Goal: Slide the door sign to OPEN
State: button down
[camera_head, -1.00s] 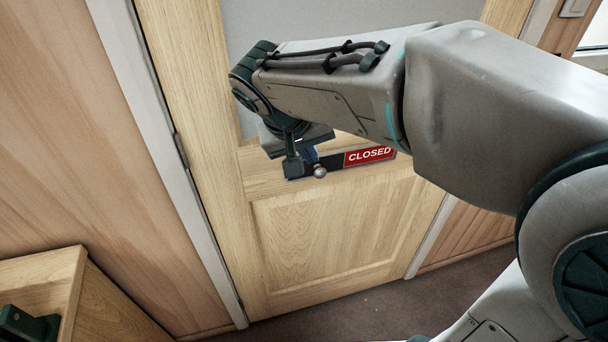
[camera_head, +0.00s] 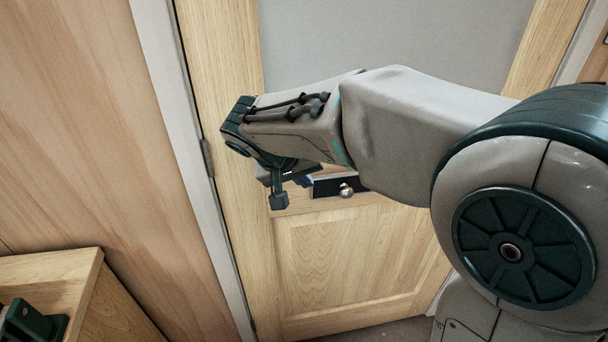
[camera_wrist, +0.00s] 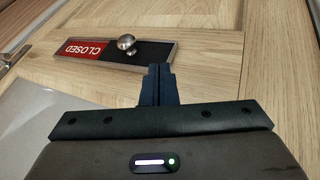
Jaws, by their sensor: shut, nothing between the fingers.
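The door sign (camera_wrist: 150,54) shows in the wrist view as a flat strip on the wooden door, with a red panel reading CLOSED and a black part beside it. In the head view the knob (camera_head: 346,190) and part of the sign's black part (camera_head: 325,187) show; my arm hides the red panel. My gripper (camera_wrist: 158,70) is shut and empty, its fingertips near the sign's edge on the black side, apart from the knob. In the head view my gripper (camera_head: 279,203) is left of the knob.
The wooden door (camera_head: 345,255) has a grey upper panel (camera_head: 400,35) and a white frame on its left. A wooden cabinet (camera_head: 70,275) with a dark green object on it stands at the lower left. The door's lower panel is clear.

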aim_at(332, 190)
jog(key=x, duration=0.6)
jog(key=shift+w+d+f+p, duration=0.1)
jog(key=shift+w+d+f, duration=0.1)
jog(key=shift+d, duration=0.45)
jog(key=shift+w+d+f+p, duration=0.1)
jog(key=shift+w+d+p, duration=0.1)
jog(key=shift+d, duration=0.4)
jog(key=shift+w+d+f+p, duration=0.1)
jog(key=shift+w+d+f, duration=0.05)
jog(key=shift+d, duration=0.5)
